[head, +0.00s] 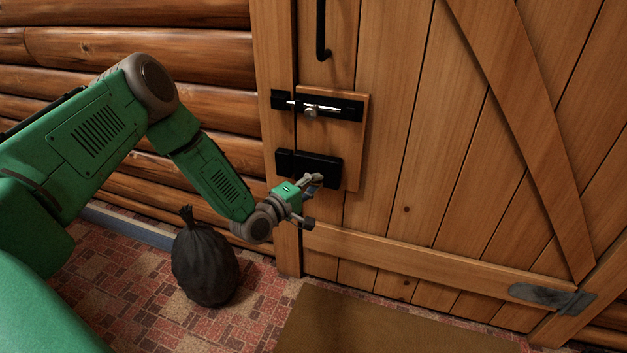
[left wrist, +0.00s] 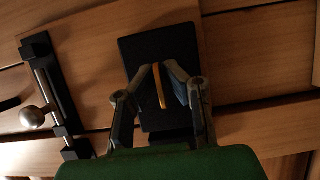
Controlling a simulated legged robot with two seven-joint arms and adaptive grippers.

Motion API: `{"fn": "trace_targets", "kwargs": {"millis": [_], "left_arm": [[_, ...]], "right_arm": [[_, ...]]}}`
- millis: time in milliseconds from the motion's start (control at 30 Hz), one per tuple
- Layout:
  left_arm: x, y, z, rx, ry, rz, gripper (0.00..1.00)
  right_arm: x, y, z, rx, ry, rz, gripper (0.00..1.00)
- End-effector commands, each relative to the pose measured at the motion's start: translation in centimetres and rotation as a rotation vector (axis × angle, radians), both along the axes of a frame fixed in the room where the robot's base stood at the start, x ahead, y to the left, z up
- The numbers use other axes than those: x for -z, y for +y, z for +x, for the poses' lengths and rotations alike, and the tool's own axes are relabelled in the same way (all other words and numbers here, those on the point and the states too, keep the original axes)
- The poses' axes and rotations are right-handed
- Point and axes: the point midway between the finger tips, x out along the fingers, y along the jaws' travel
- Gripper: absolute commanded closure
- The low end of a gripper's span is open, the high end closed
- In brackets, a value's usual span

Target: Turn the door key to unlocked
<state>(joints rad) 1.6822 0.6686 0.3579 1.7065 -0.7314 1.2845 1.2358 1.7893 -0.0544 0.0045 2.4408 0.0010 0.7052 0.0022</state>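The wooden door (head: 420,130) carries a black lock box (head: 325,168) low on its left side. In the left wrist view the lock box (left wrist: 146,48) is a dark upright plate, and a thin brass-coloured key (left wrist: 159,86) stands out from it. My left gripper (head: 315,180) is just in front of the lock box. The key is hidden behind the gripper in the head view. My right gripper is out of view.
A sliding bolt (head: 318,106) with a round knob is just above the lock box, and a black handle (head: 320,30) is higher. A black rubbish bag (head: 204,262) stands on the floor below my left arm. A brown mat (head: 370,325) lies before the door.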

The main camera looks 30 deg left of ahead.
Motion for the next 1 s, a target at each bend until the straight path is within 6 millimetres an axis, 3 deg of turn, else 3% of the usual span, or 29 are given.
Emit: {"fn": "trace_targets", "kwargs": {"millis": [733, 1000], "left_arm": [[-0.7, 0.6, 0.2, -0.015, 0.006, 0.098, 1.0], [-0.9, 0.6, 0.3, -0.015, 0.033, 0.208, 1.0]], "right_arm": [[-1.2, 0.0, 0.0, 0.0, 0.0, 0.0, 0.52], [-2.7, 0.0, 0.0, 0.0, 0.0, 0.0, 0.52]]}}
